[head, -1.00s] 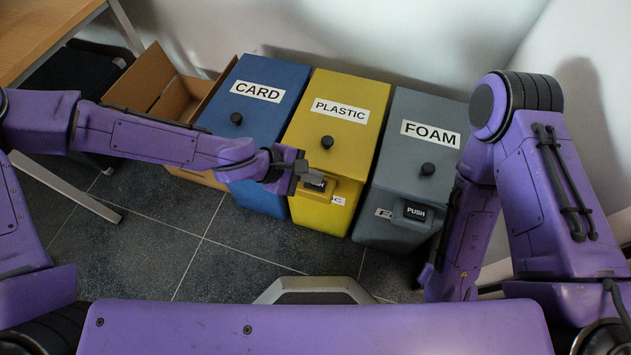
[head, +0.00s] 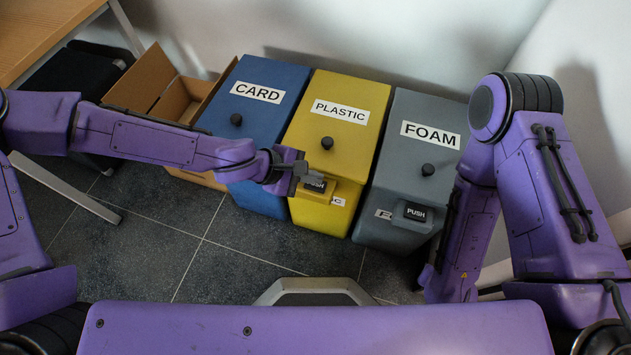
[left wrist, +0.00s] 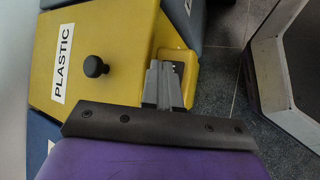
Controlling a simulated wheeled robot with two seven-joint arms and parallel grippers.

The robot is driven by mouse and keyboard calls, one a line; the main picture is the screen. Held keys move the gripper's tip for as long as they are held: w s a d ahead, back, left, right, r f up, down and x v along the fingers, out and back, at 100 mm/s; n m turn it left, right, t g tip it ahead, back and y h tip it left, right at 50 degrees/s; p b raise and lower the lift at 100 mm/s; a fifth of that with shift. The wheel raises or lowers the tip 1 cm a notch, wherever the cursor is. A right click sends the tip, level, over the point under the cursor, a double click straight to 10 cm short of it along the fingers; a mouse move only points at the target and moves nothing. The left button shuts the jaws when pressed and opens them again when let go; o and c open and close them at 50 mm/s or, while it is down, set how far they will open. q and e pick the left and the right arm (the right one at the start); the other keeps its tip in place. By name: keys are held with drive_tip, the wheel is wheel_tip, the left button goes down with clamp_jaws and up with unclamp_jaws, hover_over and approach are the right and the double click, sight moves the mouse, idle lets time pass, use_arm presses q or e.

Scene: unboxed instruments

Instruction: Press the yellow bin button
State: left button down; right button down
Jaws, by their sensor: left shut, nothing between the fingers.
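The yellow bin (head: 338,100), labelled PLASTIC, stands between a blue and a grey bin. Its black PUSH button (head: 315,185) sits on a yellow housing low on its front, partly covered by my gripper in the head view. My left gripper (head: 306,172) is shut and empty, right at the upper left of the button. In the left wrist view the closed fingers (left wrist: 164,84) lie beside the yellow button housing (left wrist: 188,70). I cannot tell whether they touch the button. My right arm is folded at the right, and its gripper is not visible.
The blue CARD bin (head: 270,82) is on the left and the grey FOAM bin (head: 418,165) on the right, with its own PUSH button (head: 415,212). An open cardboard box (head: 165,90) stands left of the bins. The tiled floor (head: 190,245) in front is clear.

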sight(311, 186)
use_arm(q)
drive_tip(key=shift+f, duration=0.15)
idle(0.5)
drive_tip(key=shift+f, duration=0.3)
drive_tip(key=shift+f+b, duration=0.4)
drive_tip(key=shift+b, duration=0.1)
idle(0.4)
drive_tip(key=shift+r, duration=0.1)
drive_tip(key=shift+r+p, duration=0.7)
drive_tip(key=shift+p, duration=0.2)
drive_tip(key=shift+r, duration=0.1)
wheel_tip(311, 186, up, 5)
drive_tip(key=p, duration=0.5)
idle(0.5)
